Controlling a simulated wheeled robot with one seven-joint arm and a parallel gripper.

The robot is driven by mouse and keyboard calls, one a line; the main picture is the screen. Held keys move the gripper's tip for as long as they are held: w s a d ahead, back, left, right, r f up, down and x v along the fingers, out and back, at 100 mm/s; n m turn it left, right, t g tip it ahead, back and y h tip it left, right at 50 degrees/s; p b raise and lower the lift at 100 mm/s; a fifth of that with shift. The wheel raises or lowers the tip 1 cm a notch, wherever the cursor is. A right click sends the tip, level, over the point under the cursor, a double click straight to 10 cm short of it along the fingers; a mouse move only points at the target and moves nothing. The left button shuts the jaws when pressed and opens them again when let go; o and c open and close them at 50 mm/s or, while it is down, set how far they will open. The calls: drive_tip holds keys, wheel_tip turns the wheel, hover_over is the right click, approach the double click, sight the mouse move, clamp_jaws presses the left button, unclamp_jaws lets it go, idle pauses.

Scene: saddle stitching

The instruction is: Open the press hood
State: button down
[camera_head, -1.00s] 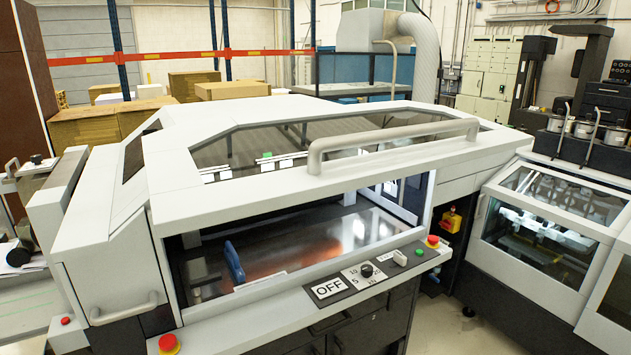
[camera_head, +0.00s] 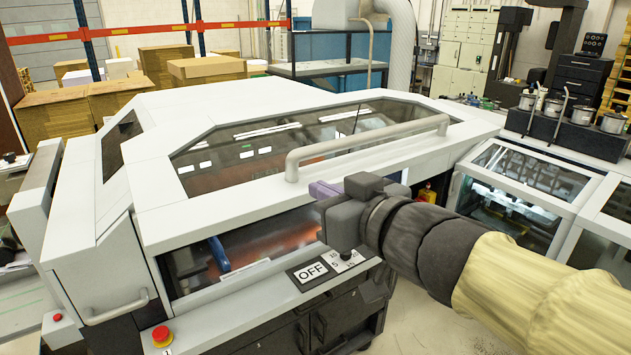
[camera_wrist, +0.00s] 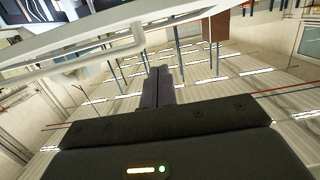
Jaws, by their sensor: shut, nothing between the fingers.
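The press hood (camera_head: 215,200) is a white cover with a tinted window, and it looks lowered over the press. A grey bar handle (camera_head: 370,140) runs along its front edge. The handle also shows in the wrist view (camera_wrist: 95,63), with its bent end left of and beyond my fingertips. My gripper (camera_head: 318,189) is shut and empty, in front of the hood's front edge and just below the handle's left half in the picture. Its closed fingers show in the wrist view (camera_wrist: 158,72). They seem apart from the handle; the exact gap is unclear. My gripper hides part of the hood front.
Below the hood is a control ledge with an OFF label (camera_head: 310,270), a dial (camera_head: 348,256) and a red emergency button (camera_head: 161,335). A neighbouring machine (camera_head: 515,190) stands close on the right. Cardboard boxes (camera_head: 205,68) stand behind the press.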

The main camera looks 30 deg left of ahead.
drive_tip(key=shift+w+f, duration=0.1)
hover_over(292, 196)
drive_tip(key=s+d, duration=0.2)
drive_tip(key=f, duration=0.2)
drive_tip(key=shift+a+f+b, duration=0.2)
drive_tip(key=shift+f+b, duration=0.45)
drive_tip(key=shift+f, duration=1.05)
drive_tip(key=shift+f, duration=0.1)
